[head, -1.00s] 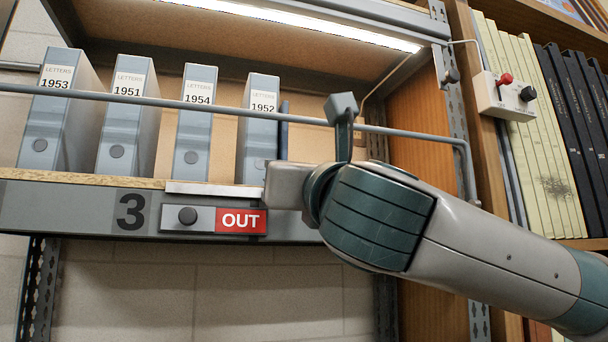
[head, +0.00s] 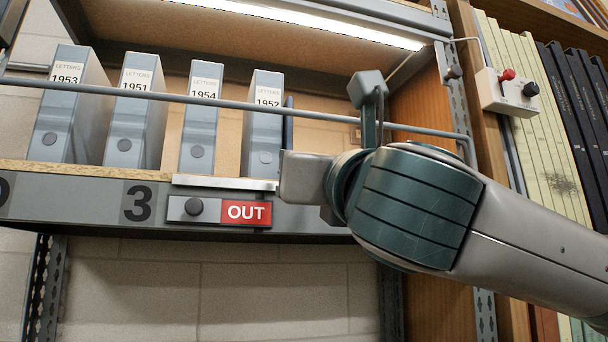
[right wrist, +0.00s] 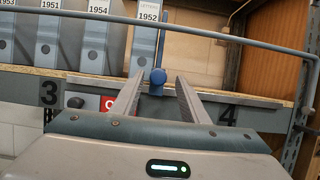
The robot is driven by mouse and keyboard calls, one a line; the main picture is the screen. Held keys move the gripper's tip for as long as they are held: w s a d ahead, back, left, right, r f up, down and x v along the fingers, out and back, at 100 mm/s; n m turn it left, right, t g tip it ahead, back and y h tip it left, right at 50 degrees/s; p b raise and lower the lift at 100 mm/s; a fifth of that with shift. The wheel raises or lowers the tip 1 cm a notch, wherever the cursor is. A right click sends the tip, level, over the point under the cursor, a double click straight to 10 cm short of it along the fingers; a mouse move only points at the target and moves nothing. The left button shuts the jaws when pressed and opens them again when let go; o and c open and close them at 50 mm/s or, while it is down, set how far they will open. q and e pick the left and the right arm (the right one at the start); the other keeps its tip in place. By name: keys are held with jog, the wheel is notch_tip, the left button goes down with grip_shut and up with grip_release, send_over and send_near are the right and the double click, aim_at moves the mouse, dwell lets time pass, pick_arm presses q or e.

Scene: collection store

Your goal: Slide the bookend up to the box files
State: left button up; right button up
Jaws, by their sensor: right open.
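Several grey-blue box files stand upright on the shelf, labelled 1953 (head: 57,110), 1951 (head: 130,115), 1954 (head: 199,125) and 1952 (head: 262,130), with gaps between their fronts. The bookend (head: 288,125) is a thin dark blue upright just right of 1952; I cannot tell whether they touch. My left gripper is out of view.
A grey rail (head: 190,101) runs across the shelf front above the gripper. Below is the shelf edge with a red OUT slider (head: 246,213). A wooden side panel (head: 425,120) and a switch box (head: 507,93) are at right.

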pick_arm(q)
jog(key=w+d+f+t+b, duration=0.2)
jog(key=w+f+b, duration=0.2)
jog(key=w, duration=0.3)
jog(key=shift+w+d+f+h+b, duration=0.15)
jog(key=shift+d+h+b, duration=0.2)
jog(key=shift+b, duration=0.4)
pick_arm(e)
jog(key=v, duration=1.3)
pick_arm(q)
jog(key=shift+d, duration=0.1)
pick_arm(e)
jog(key=shift+f, duration=0.15)
